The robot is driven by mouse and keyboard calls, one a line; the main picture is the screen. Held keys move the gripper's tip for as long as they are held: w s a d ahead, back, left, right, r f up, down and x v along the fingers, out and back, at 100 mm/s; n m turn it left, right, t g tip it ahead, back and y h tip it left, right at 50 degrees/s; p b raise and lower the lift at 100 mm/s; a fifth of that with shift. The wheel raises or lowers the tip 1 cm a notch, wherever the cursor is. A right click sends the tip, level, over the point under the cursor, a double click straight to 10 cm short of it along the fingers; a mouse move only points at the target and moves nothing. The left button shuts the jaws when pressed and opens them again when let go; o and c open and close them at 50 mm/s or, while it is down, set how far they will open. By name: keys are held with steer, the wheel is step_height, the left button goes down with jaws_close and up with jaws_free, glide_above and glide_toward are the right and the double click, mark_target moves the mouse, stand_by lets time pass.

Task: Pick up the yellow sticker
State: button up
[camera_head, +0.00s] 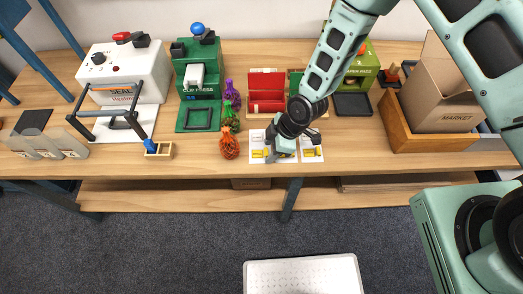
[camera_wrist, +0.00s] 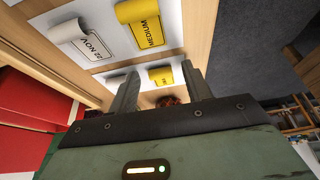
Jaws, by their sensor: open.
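In the wrist view, a yellow sticker (camera_wrist: 146,22) marked MEDIUM lies on a white card, one end curled up. A second, smaller yellow sticker (camera_wrist: 160,76) is on another white card and appears between my fingertips in the picture; I cannot tell whether they touch it. My gripper (camera_wrist: 160,70) is open, its two fingers apart, with nothing visibly held. In the head view, my gripper (camera_head: 284,146) is over the cards near the table's front edge and hides part of them. Yellow patches show on the left card (camera_head: 257,136) and right card (camera_head: 313,139).
A white sticker (camera_wrist: 84,38) marked 22 NOV lies beside the MEDIUM one. Red and green compartment boxes (camera_head: 249,110) stand behind the cards. Net bags, the orange one (camera_head: 229,145) nearest, stand left. A wooden crate (camera_head: 398,132) with a MARKET carton stands right.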

steer(key=c, duration=1.1)
jaws_close()
steer(key=shift+r, duration=0.15)
